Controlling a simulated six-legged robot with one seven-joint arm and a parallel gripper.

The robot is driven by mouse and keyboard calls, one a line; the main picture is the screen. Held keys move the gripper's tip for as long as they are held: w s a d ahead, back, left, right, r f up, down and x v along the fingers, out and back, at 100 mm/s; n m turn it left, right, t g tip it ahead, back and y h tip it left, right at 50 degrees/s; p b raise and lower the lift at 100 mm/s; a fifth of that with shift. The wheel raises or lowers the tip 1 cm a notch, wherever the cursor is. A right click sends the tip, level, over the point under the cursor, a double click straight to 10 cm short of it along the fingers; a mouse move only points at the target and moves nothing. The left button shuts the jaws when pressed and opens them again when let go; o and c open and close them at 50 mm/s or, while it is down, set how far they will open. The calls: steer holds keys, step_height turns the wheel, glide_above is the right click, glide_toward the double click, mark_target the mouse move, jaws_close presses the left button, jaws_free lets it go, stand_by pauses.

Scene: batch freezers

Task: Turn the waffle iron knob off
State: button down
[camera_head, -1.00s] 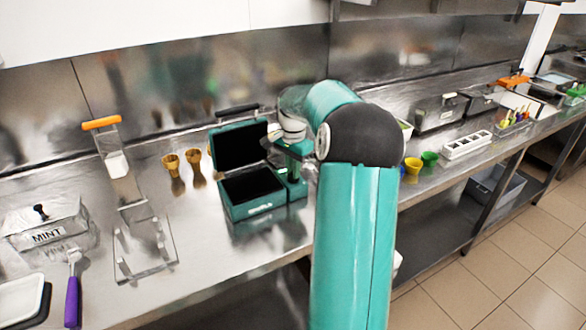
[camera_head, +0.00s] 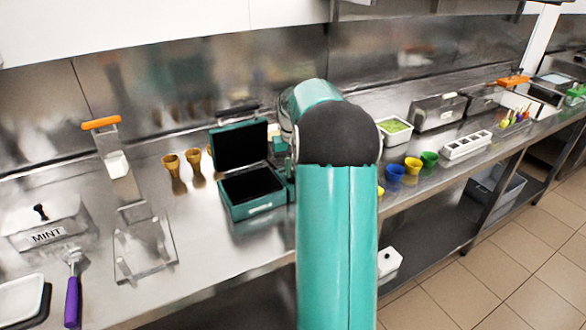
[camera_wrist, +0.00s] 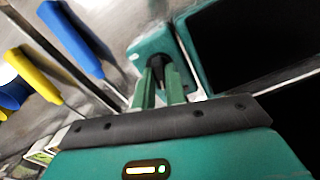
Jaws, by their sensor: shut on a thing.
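The teal waffle iron (camera_head: 256,208) stands open on the steel counter, its black plates showing and its lid raised. In the wrist view, its black plate (camera_wrist: 245,45) fills the upper right. Beside it is a teal control box (camera_wrist: 150,43) with a dark knob (camera_wrist: 182,72). My gripper (camera_wrist: 166,78) has its two teal fingers shut on the knob, which is partly hidden between them. The knob's exact angle cannot be told. In the head view, my arm hides the gripper and the knob.
Wooden cones (camera_head: 172,165) and an orange-handled stand (camera_head: 118,165) are left of the iron. A green-filled tray (camera_head: 395,130) and blue cup (camera_head: 395,172) are right of my arm. Blue and yellow handles (camera_wrist: 35,75) lie left in the wrist view.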

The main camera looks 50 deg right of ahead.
steer(key=shift+n, duration=1.7)
steer(key=c, duration=1.4)
jaws_free()
steer(key=shift+c, duration=0.2)
steer(key=shift+r, duration=0.15)
step_height(320, 180, up, 14)
steer(key=shift+f, duration=0.2)
